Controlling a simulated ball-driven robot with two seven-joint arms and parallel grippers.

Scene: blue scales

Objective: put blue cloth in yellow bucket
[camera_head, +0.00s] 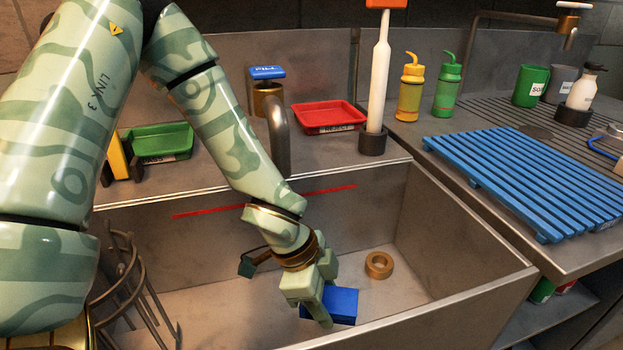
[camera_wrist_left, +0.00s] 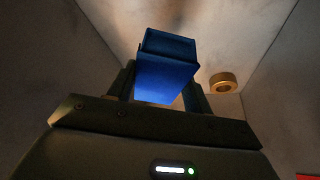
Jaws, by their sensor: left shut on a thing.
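My left gripper (camera_head: 322,312) reaches down into the sink and is shut on a blue block-shaped thing (camera_head: 342,305), perhaps the blue cloth. In the left wrist view the blue thing (camera_wrist_left: 168,78) sits between the two dark fingers of my left gripper (camera_wrist_left: 158,92). I cannot tell whether it touches the sink floor. No yellow bucket can be made out. My right gripper is not in view.
The sink (camera_head: 215,290) has high walls and a brass ring (camera_head: 379,265) on its floor. A wire rack (camera_head: 130,290) stands at left. A faucet (camera_head: 279,140), red tray (camera_head: 328,116), green tray (camera_head: 160,142) and brush (camera_head: 379,85) stand behind. A blue slatted rack (camera_head: 530,175) lies right.

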